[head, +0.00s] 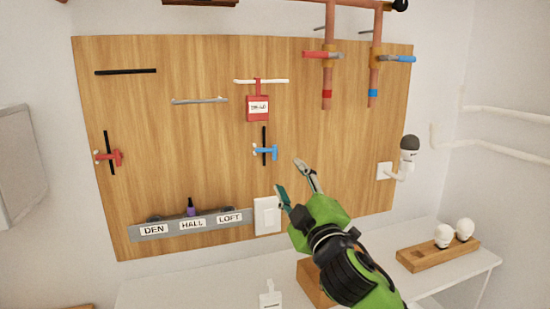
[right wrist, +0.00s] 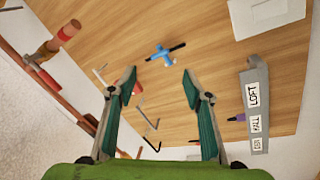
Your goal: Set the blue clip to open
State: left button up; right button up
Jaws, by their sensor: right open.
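The blue clip (head: 268,151) sits on a short upright black bar (head: 264,133) on the wooden wall board, with its body lying across the bar. It also shows in the right wrist view (right wrist: 160,55), between and beyond the fingertips. My right gripper (head: 289,176) is open and empty, below and to the right of the blue clip in the head view, apart from it. Both fingers show spread in the right wrist view (right wrist: 159,72). My left gripper is in neither view.
A red clip (head: 114,157) sits on another black bar at the left. A red tag (head: 257,107) hangs above the blue clip. A white switch (head: 267,214) and a labelled grey rail (head: 190,225) are below. Copper pipes (head: 329,80) are at the upper right.

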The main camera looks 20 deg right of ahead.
aim_at(275, 150)
jog(key=p+x, duration=0.3)
jog(key=x, duration=1)
jog(key=shift+w+r+p, duration=0.1)
jog(key=shift+w+p, duration=0.2)
jog(key=shift+p, duration=0.1)
jog(key=c, duration=1.1)
